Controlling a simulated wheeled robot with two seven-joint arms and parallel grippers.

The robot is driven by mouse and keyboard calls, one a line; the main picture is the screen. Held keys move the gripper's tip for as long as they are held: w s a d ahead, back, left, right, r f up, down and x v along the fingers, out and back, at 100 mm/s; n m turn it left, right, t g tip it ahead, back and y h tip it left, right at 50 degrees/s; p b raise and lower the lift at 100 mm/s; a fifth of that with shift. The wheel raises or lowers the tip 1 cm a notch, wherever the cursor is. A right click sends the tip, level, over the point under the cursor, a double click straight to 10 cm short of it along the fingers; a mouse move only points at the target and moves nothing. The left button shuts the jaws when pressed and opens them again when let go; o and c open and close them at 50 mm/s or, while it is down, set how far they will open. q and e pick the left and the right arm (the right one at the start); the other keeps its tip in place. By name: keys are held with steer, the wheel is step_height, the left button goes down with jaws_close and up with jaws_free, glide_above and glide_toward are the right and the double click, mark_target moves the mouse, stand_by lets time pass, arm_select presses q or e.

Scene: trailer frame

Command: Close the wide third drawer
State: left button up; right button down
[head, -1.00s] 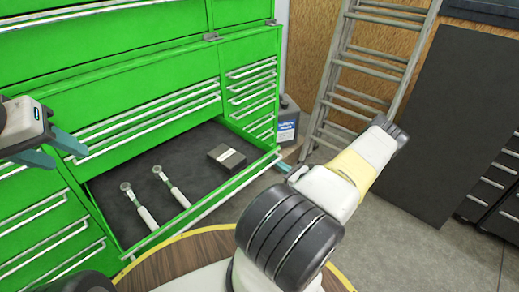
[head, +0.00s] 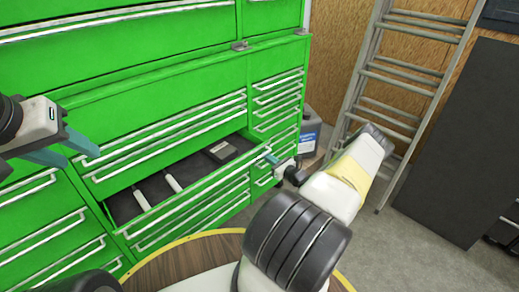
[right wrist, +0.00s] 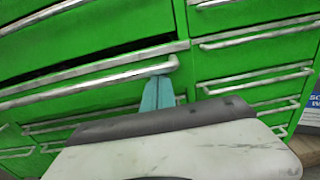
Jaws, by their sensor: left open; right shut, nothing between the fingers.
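The wide drawer (head: 196,195) of the green cabinet is partly open, its front tilting up to the right in the head view. Inside it lie two wrenches with pale handles (head: 140,199) and a dark box (head: 222,150). My right gripper (head: 272,159) is shut and empty at the right end of the drawer's front. In the right wrist view its teal fingers (right wrist: 158,92) are together at the right end of the drawer's silver handle (right wrist: 90,78), seemingly touching it. My left gripper (head: 78,151) is open and empty in front of the cabinet's left side.
Closed narrow drawers (head: 275,103) stand right of the wide drawer. A grey container with a blue label (head: 308,134) is beside the cabinet. A ladder (head: 400,75) leans on the wooden wall.

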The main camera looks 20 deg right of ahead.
mark_target(243, 143)
steer(key=x, duration=1.5)
steer(key=shift+w+a+f, duration=0.1)
steer(key=shift+w+a, duration=0.05)
steer(key=shift+w, duration=0.35)
steer(key=shift+w+r, duration=0.1)
steer(key=shift+r, duration=0.15)
